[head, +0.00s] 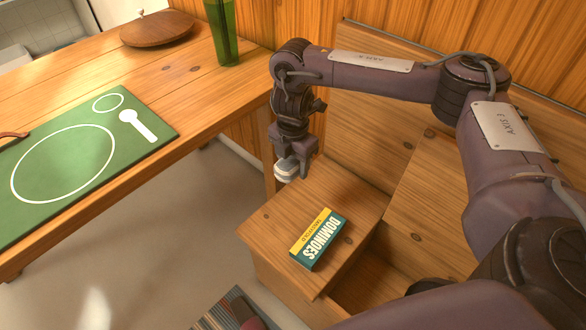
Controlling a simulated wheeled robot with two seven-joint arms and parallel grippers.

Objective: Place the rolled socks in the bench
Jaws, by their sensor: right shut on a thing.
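My right gripper (289,168) points down over the back left part of the wooden bench (275,232). It is shut on a small pale thing (286,172), which looks like the rolled socks; the fingers hide part of it. The held thing appears just above the bench's flat top, close to the table's edge; I cannot tell whether it touches. To the right of this flat top the bench shows a dark open space (365,283), partly hidden by my right arm. My left gripper is not in view.
A Dominoes box (319,240) lies on the bench top in front of the gripper. A table on the left holds a green placemat (85,165), a green glass (222,35) and a wooden lid or board (157,29). Wood panelling stands behind. A striped rug (215,318) lies below.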

